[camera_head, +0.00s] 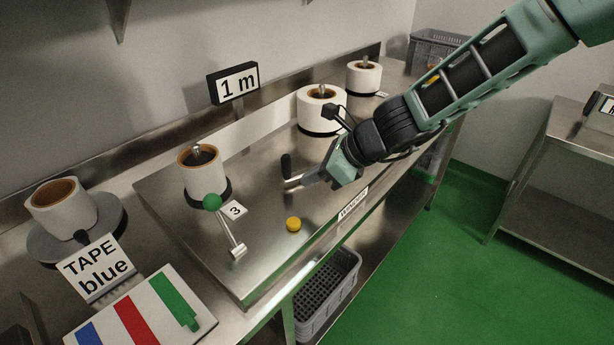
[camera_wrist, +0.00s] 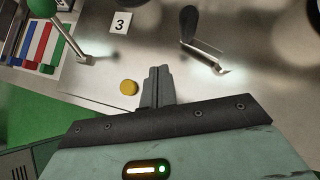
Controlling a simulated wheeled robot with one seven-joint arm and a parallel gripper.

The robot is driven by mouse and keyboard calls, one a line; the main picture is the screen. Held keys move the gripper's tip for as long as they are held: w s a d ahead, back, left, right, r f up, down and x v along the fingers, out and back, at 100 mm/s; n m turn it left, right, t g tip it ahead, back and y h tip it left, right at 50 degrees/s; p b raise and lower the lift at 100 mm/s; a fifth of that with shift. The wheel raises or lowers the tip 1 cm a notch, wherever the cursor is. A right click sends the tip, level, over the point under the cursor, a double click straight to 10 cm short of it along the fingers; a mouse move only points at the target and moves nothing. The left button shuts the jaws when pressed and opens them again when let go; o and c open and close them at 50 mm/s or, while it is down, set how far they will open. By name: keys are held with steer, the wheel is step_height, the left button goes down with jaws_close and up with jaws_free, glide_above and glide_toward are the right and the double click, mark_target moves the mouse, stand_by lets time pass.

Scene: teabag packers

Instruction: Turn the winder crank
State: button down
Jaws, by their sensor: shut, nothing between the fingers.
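The winder crank has a black upright handle (camera_head: 287,165) on a short metal arm, on the steel winder bench. In the wrist view the crank handle (camera_wrist: 188,22) stands up and right of my fingers, with its arm running down to the right. My gripper (camera_head: 306,182) reaches in from the right and its fingertips are close to the crank arm in the head view. In the wrist view my gripper (camera_wrist: 156,72) is shut and empty, with a visible gap to the crank. The crank's pivot is partly hidden by my gripper in the head view.
White rolls (camera_head: 320,112) stand on spindles behind. A "1 m" sign (camera_head: 234,84) is at the back. A grey crate (camera_head: 332,290) sits below the bench.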

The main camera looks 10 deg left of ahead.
steer(key=shift+d+r, duration=0.25)
steer(key=shift+r, duration=0.05)
steer(key=s+d+r, duration=0.3)
steer(key=d+r, duration=0.1)
steer(key=r, duration=0.1)
steer(key=shift+s+r, duration=0.25)
steer(key=shift+s, duration=0.15)
stand_by(0.9)
